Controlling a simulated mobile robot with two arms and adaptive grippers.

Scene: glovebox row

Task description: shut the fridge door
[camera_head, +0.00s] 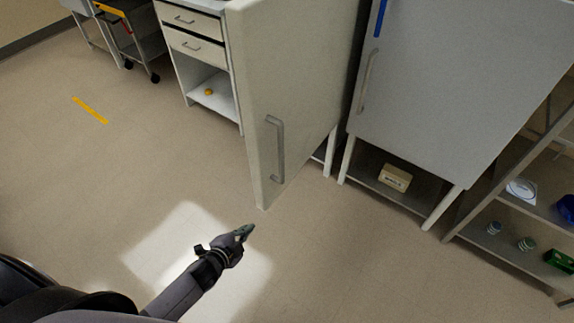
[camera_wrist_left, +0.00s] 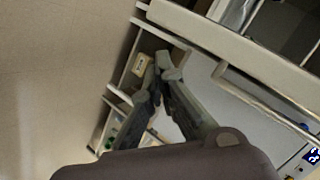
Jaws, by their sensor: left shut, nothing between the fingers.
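The fridge door (camera_head: 300,75) stands open in the head view, a tall pale panel jutting toward me with a vertical grey handle (camera_head: 275,148) near its free edge. My left gripper (camera_head: 247,231) is shut and empty. In the picture it shows just below the door's lower front corner, apart from the handle; its depth from the door is hard to tell. In the left wrist view its closed fingertips (camera_wrist_left: 162,68) point toward a pale panel edge (camera_wrist_left: 235,45) at upper right. The fridge's inside is hidden behind the door. My right gripper is not in view.
A grey-fronted cabinet (camera_head: 440,90) on legs stands right of the door, a cream box (camera_head: 395,178) on its lower shelf. An open rack (camera_head: 490,205) is at far right. A drawer unit (camera_head: 193,25) and cart (camera_head: 140,45) stand behind left.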

